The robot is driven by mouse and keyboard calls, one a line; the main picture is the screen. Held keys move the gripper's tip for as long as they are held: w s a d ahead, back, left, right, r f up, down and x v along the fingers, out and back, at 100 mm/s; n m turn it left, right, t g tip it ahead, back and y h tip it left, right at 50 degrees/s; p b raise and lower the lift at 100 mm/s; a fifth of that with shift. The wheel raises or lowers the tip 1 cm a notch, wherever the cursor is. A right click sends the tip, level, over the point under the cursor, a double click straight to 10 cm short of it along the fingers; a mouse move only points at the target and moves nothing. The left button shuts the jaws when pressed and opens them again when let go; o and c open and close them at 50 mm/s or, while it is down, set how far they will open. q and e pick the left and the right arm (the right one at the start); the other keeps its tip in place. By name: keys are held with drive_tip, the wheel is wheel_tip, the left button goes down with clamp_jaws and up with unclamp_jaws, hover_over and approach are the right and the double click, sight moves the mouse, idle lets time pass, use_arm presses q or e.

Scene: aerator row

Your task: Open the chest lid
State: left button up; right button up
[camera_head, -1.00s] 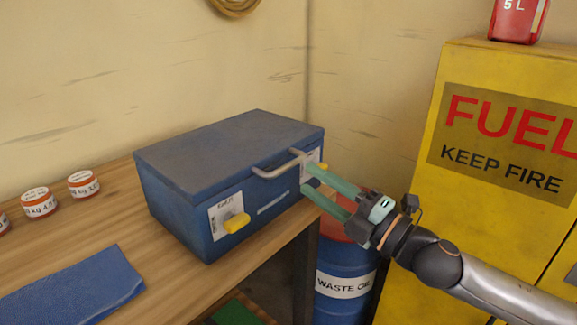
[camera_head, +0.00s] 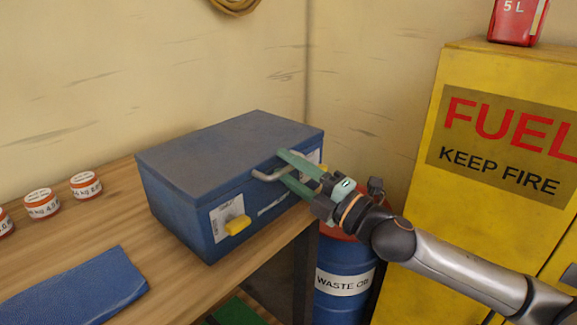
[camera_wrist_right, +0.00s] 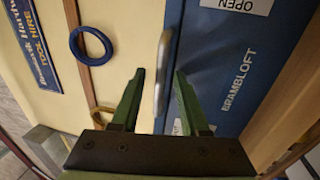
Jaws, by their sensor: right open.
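The blue chest (camera_head: 190,205) stands on the wooden bench with its lid (camera_head: 225,145) shut. A grey bar handle (camera_head: 264,176) sticks out from the lid's front edge, and it also shows in the wrist view (camera_wrist_right: 162,75). My right gripper (camera_head: 286,168) is open at the handle, one green finger above the bar and one below. In the wrist view the handle lies between the open fingers (camera_wrist_right: 160,88). I cannot tell whether either finger touches it. A yellow latch (camera_head: 237,225) is on the chest's front left; the right latch is mostly hidden. My left gripper is not in view.
Several small labelled tins (camera_head: 86,185) and a blue mat (camera_head: 75,292) are on the bench (camera_head: 180,285) at left. A blue waste oil drum (camera_head: 343,272) stands below my right arm. A yellow fuel cabinet (camera_head: 445,215) is at right.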

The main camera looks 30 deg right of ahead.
clamp_jaws()
idle(0.4)
idle(1.1)
